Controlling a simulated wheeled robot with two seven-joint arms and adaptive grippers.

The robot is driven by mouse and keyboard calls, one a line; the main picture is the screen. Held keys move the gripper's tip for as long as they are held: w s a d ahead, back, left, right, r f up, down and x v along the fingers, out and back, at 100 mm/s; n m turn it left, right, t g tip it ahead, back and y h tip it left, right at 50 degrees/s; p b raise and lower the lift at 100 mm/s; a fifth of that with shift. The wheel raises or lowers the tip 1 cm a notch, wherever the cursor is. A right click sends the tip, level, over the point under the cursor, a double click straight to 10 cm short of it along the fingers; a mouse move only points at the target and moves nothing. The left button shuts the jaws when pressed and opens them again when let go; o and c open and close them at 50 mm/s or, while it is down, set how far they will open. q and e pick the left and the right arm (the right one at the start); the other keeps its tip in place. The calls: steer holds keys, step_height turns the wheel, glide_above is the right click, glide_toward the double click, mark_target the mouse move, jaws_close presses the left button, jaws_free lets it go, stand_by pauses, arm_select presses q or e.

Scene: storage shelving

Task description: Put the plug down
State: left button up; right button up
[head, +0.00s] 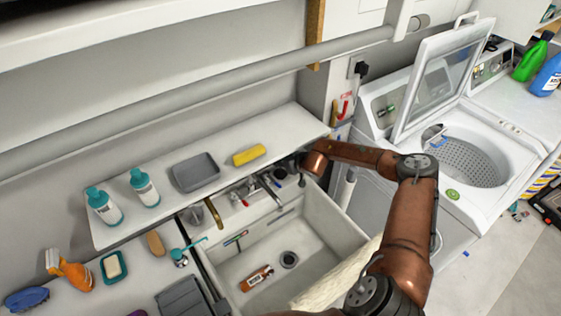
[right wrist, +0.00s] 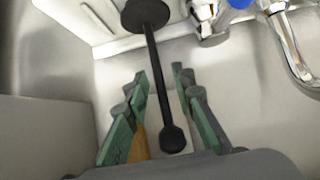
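The black plug (right wrist: 151,70) shows in the right wrist view as a wide disc at the top, a thin rod and a rounded knob at the lower end. My right gripper (right wrist: 160,72) is open, with its green-padded fingers on either side of the rod. Gaps show between the rod and both fingers. In the head view, my right gripper (head: 304,166) is at the back right corner of the sink (head: 333,222), close to the tap, and its fingers are mostly hidden. My left gripper is out of view.
A chrome tap (right wrist: 288,45) with a blue cap is close on the right. The sink holds a brown bottle (head: 257,278) near its drain (head: 289,259). A yellow sponge (head: 249,155) and grey tray (head: 195,172) are on the shelf behind. An open washer (head: 470,165) stands right.

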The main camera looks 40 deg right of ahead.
steer(key=shift+r, duration=0.1)
steer(key=shift+s+r, duration=0.1)
steer(key=shift+r, duration=0.1)
steer(key=v, duration=1.1)
steer(key=shift+s+r+p, duration=0.2)
steer(key=shift+s+p, duration=0.05)
steer(key=shift+p, duration=0.2)
